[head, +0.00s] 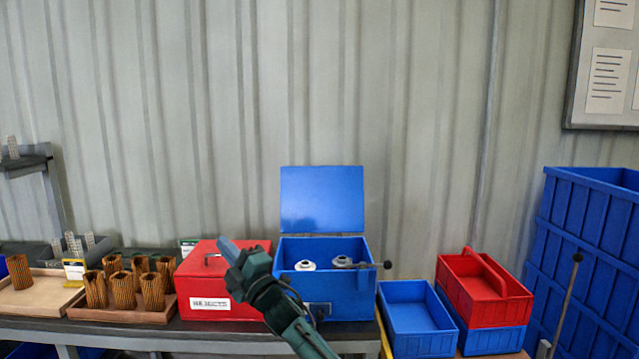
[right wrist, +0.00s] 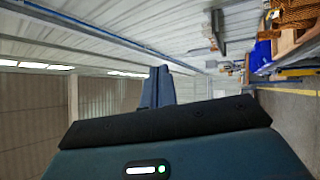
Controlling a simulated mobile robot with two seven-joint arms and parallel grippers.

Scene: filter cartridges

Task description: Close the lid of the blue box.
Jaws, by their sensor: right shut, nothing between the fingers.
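The blue box (head: 352,303) stands on the bench in the head view with its lid (head: 322,200) raised upright at the back. Two white-and-grey round parts, a left one (head: 305,265) and a right one (head: 342,261), show inside it. My right gripper (head: 224,244) is in front of the red box, to the left of the blue box and apart from the lid. Its fingers are shut with nothing between them; they also show together in the right wrist view (right wrist: 157,88). My arm hides part of the blue box's lower left front. My left gripper is not in view.
A closed red box (head: 205,285) with a white label stands left of the blue box. Pleated brown cartridges (head: 123,290) stand on a wooden tray farther left. Blue trays (head: 415,318) and a red carrier (head: 484,285) are at the right, beside stacked blue crates (head: 590,235).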

